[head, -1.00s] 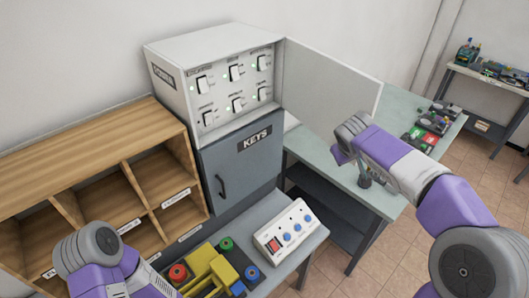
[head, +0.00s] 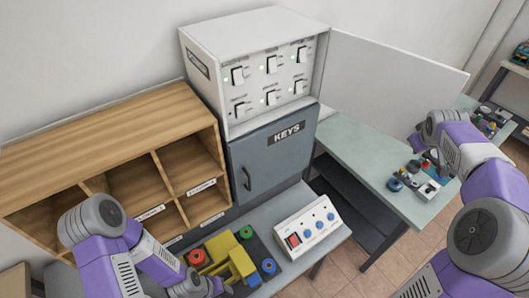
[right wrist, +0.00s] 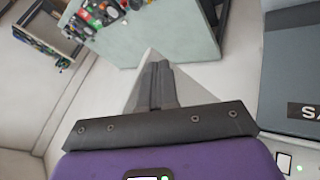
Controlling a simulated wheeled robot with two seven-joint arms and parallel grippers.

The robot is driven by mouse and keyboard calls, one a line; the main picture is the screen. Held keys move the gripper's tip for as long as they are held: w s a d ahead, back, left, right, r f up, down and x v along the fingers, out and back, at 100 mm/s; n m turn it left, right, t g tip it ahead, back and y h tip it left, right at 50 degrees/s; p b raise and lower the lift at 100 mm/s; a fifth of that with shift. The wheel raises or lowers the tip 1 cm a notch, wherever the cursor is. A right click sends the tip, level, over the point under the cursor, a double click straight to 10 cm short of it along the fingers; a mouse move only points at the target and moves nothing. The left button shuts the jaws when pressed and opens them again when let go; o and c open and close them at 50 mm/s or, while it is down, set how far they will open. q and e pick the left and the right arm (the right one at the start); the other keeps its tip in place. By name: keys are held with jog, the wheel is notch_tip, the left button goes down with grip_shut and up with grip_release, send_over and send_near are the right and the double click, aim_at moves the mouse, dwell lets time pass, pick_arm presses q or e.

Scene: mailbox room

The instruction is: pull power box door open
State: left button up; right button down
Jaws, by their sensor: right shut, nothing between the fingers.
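The power box (head: 207,88) is a white cabinet with several switches inside, standing on the grey KEYS cabinet. Its white door (head: 385,85) stands wide open, hinged at the right edge and reaching out to the right. My right gripper (head: 414,146) is at the lower right of the door in the head view, and its arm overlaps the door's lower corner. In the right wrist view its fingers (right wrist: 160,85) are together and empty. I cannot tell whether they touch the door. My left gripper (head: 213,286) is low, near the coloured blocks, its fingers too small to judge.
The grey KEYS cabinet (head: 275,158) is closed. A wooden shelf (head: 110,140) stands to its left. A control box (head: 305,228) and coloured blocks (head: 235,262) lie on the front bench. A pale green table (head: 365,160) with small items is on the right.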

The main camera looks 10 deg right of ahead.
dwell(0.3)
pick_arm(q)
jog(key=f+b, duration=0.3)
jog(key=shift+s, duration=0.45)
pick_arm(e)
jog(key=s+a+r, duration=0.4)
jog(key=s+r, duration=0.4)
jog(key=shift+s, duration=0.35)
jog(key=shift+a, duration=0.1)
pick_arm(q)
jog(key=shift+f, duration=0.1)
pick_arm(e)
jog(key=shift+w, duration=0.1)
